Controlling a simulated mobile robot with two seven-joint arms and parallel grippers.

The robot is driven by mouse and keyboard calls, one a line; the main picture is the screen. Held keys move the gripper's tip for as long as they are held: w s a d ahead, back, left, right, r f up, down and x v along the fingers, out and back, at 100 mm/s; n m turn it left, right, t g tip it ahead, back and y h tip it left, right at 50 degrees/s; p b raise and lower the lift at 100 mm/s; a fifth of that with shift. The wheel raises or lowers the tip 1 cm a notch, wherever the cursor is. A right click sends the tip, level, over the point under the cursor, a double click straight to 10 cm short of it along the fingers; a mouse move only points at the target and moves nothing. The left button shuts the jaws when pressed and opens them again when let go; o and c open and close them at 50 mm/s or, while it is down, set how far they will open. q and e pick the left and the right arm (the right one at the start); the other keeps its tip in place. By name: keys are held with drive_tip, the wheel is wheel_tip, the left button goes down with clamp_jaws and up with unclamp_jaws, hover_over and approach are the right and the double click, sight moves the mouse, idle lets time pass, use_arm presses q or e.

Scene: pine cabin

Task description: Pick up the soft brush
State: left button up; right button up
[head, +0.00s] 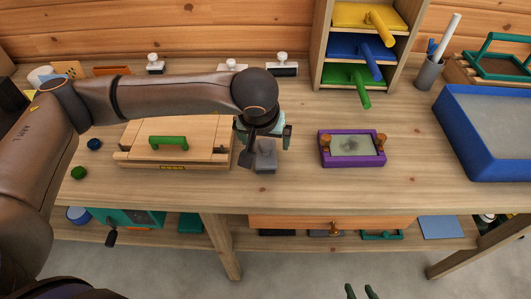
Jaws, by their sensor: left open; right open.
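I cannot tell for certain which thing is the soft brush. A small grey block-shaped thing (265,157) sits on the workbench, right of the wooden box with a green handle (168,143). My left gripper (264,140) is open directly above and around the top of this grey thing; whether they touch is unclear. The wrist hides part of it. A dark cup (429,74) at the back right holds a white rod (448,37) and a blue-handled tool (432,46). My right gripper (361,291) is open and empty at the bottom edge, below the bench.
A purple-framed tray (325,151) lies right of my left gripper. A blue-walled tray (455,139) stands at the right. A shelf with coloured handled boards (367,47) and several white-knobbed stamps (282,64) stand at the back. The bench front is mostly clear.

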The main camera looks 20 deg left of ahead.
sight(263, 142)
use_arm(q)
drive_tip(key=x, duration=0.4)
drive_tip(key=shift+s+a+f, duration=0.1)
drive_tip(key=shift+s+a, duration=0.05)
drive_tip(key=c, duration=1.5)
drive_tip(key=shift+r, duration=0.8)
drive_tip(key=s+d+r, duration=0.2)
drive_tip(key=s+r, duration=0.2)
drive_tip(key=s+d+r+b, duration=0.1)
drive_tip(key=s+d+r, duration=0.2)
drive_tip(key=s, duration=0.1)
drive_tip(key=s+d+r, duration=0.2)
drive_tip(key=s+r, duration=0.2)
drive_tip(key=shift+d+r, duration=0.15)
drive_tip(key=shift+r, duration=0.15)
